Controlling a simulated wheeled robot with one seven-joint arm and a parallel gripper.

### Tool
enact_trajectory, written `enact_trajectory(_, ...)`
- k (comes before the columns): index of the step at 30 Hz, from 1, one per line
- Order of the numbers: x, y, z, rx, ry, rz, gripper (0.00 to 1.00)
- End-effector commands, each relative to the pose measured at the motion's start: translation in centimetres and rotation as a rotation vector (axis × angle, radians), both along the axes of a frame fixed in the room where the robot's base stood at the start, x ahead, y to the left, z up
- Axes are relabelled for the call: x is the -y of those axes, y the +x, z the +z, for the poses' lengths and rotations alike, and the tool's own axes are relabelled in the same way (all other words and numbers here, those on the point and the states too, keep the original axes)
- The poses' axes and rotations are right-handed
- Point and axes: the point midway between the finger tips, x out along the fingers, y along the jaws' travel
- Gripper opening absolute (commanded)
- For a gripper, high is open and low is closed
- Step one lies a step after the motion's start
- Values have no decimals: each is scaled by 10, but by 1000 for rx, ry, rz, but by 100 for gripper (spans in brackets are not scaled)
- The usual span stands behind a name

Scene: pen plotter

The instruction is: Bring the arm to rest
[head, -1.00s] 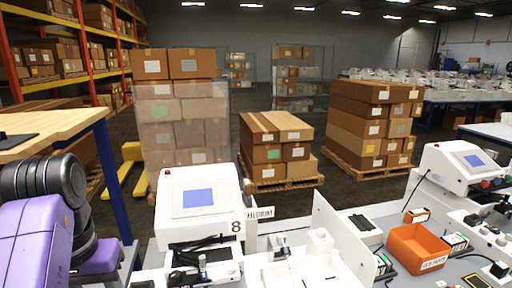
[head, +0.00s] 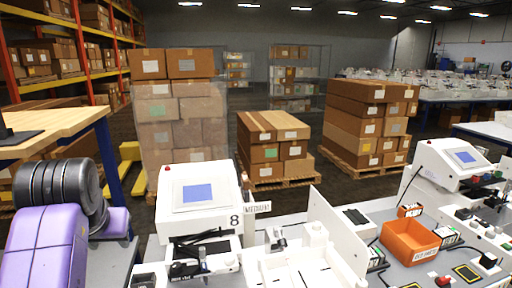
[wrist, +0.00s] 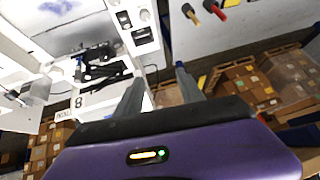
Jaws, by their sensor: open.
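My gripper shows in the wrist view (wrist: 158,85), with its two grey fingers apart and nothing between them. Its purple body (wrist: 180,155) fills the bottom of that view. In the head view my gripper is out of sight, and only a purple and black part of my arm shows at lower left. The white plotter station (head: 198,195) with a blue screen and the number 8 stands at the centre of the head view. Its number also shows at the left of the wrist view, beside the fingers.
An orange bin (head: 408,242) sits on the bench at right. A second white machine (head: 450,163) stands behind it. A wooden-topped table (head: 60,125) is at left. Stacked cartons (head: 180,115) stand on the floor behind the bench. A white upright panel (head: 335,230) divides the bench.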

Motion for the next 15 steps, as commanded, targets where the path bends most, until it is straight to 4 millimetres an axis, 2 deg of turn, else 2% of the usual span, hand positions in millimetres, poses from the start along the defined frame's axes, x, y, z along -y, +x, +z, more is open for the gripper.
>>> enact_trajectory(1, 9, 14, -5, 59, 11, -13, 45)
enact_trajectory(5, 35, 47, -13, 223, 38, -40, 45)
enact_trajectory(9, 78, 77, -28, 417, 43, -65, 45)
enact_trajectory(12, 114, 90, -39, 551, 36, -75, 45)
enact_trajectory(15, 150, 94, -52, 670, 25, -73, 45)
